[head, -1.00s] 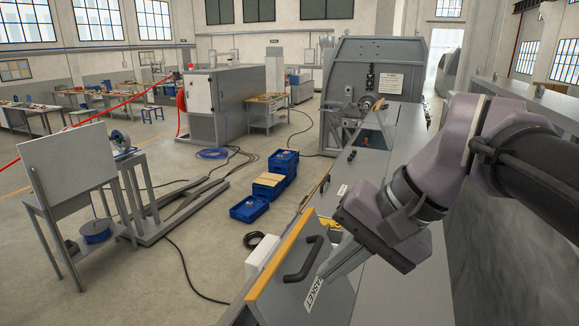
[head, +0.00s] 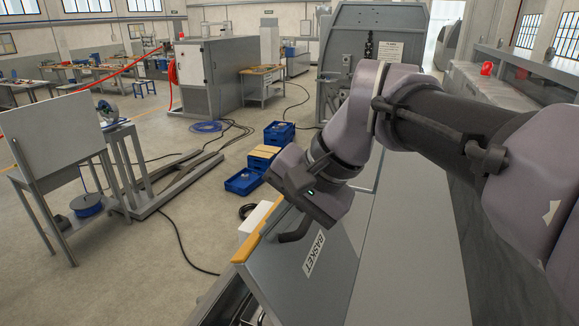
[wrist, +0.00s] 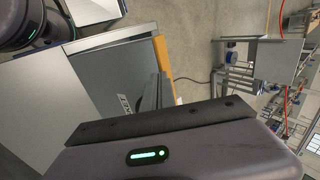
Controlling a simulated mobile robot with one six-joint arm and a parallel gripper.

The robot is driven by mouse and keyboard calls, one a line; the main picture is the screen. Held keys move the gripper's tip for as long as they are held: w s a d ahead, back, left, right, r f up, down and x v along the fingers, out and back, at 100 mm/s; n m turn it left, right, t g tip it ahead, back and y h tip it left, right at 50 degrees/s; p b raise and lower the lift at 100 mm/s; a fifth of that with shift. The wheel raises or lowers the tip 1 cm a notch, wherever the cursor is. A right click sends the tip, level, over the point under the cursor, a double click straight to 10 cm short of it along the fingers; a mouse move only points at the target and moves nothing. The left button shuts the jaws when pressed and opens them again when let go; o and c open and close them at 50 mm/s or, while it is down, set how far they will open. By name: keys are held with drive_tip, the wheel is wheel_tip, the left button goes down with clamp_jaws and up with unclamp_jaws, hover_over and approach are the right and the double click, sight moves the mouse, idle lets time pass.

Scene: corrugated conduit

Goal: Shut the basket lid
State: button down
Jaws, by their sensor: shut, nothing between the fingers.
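My gripper (wrist: 160,92) is shut and empty, close to the lid's handle side.
A grey counter (head: 410,240) runs beside the lid on the right. Blue crates (head: 245,180) and a white box (head: 256,215) stand on the floor to the left. A grey machine housing (head: 375,50) stands at the back. Black cables cross the floor.

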drive_tip(key=shift+w+a+f, duration=0.1)
drive_tip(key=shift+w, duration=0.25)
drive_tip(key=shift+s, duration=0.3)
drive_tip(key=shift+w+a, duration=0.15)
drive_tip(key=shift+a, duration=0.1)
drive_tip(key=w+a+f+h, duration=0.1)
drive_tip(key=w+a+f, duration=0.1)
drive_tip(key=a+f, duration=0.4)
drive_tip(key=w+a+f+g+h+b, duration=0.1)
drive_tip(key=w+a+f+h, duration=0.1)
drive_tip(key=a+f, duration=0.5)
drive_tip(key=w+a+f+h+b, duration=0.1)
drive_tip(key=w+a+f, duration=0.3)
drive_tip(key=f, duration=1)
drive_tip(key=shift+w+a+f+g+h, duration=0.1)
drive_tip(key=shift+a+g+h, duration=0.1)
drive_tip(key=shift+a, duration=0.6)
drive_tip(key=shift+w+a+f+g+h, duration=0.1)
drive_tip(key=shift+a+g, duration=0.1)
drive_tip(key=shift+a, duration=0.55)
drive_tip(key=shift+f, duration=0.4)
